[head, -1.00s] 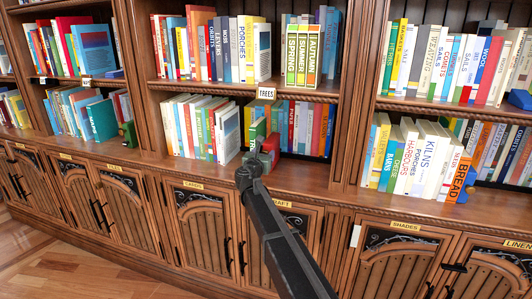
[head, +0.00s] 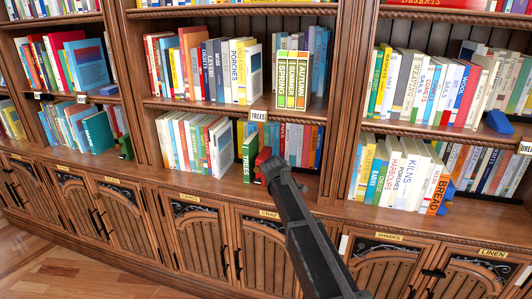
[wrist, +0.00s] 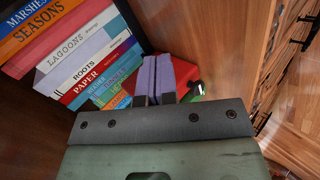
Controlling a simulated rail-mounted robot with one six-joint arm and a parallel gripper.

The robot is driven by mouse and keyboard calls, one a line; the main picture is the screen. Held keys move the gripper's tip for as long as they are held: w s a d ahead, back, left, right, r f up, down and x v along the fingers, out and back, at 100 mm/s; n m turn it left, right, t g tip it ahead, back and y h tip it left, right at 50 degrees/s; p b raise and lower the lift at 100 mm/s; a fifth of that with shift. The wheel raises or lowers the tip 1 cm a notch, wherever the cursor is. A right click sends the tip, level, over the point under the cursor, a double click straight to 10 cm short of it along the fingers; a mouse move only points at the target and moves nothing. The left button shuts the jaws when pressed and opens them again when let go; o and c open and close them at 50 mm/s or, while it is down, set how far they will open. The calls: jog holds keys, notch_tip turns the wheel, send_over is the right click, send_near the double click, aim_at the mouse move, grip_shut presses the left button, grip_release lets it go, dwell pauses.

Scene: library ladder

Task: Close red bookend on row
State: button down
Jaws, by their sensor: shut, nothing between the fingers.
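The red bookend (head: 263,158) stands on the lower middle shelf, just right of the upright green TREES book (head: 249,158). A row of mostly pale books (head: 195,145) stands left of the green book, with a narrow gap between. My gripper (head: 266,170) is at the bookend's front and partly hides it. In the wrist view, my gripper's two purple fingers (wrist: 154,76) are together with nothing between them. The red bookend (wrist: 187,72) shows close behind and beside them; I cannot tell if they touch. The green book is not clearly made out there.
Books including PAPER (wrist: 88,86) and LAGOONS (wrist: 82,48) stand beside the fingers in the wrist view. A wooden upright (head: 338,110) bounds the bay at right. The TREES label (head: 258,116) hangs on the shelf above. Blue bookends (head: 498,122) stand in the right bay.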

notch_tip(320, 180, up, 8)
jog(key=d+m+g+y+p, duration=0.25)
jog(key=m+y+p, duration=0.4)
jog(key=m, duration=0.75)
jog(key=shift+g, duration=0.45)
jog(key=b+x, duration=0.9)
jog(key=x, duration=0.2)
jog(key=shift+a+f, duration=0.15)
jog(key=shift+f, duration=0.05)
jog(key=a, duration=0.3)
jog(key=shift+w+a+r, duration=0.35)
jog(key=shift+a+r, duration=0.05)
jog(key=shift+w+a, duration=0.1)
jog(key=shift+a, duration=0.05)
